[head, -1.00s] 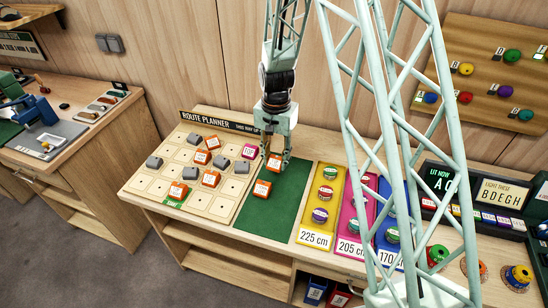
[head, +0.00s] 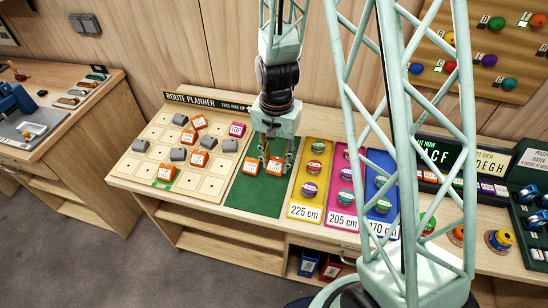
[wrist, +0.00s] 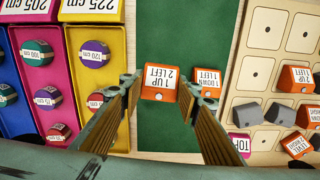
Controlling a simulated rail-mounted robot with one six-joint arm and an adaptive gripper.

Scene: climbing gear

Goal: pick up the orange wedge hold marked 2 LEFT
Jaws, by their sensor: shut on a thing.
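The orange wedge hold (wrist: 160,80) has a white label reading 1 UP 2 LEFT in the wrist view. It is between the fingers of my gripper (wrist: 160,88), which is shut on it. In the head view the held wedge (head: 275,166) is over the right part of the green mat (head: 258,200); whether it touches the mat I cannot tell. A second orange wedge (head: 252,167) stands just left of it, close to my left finger. In the wrist view that second wedge (wrist: 208,78) reads 1 DOWN 1 LEFT.
Left of the mat, the route planner board (head: 205,187) carries grey, orange and pink blocks. Right of it, yellow (head: 300,203), pink and blue strips hold round pieces. The front part of the mat is clear.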

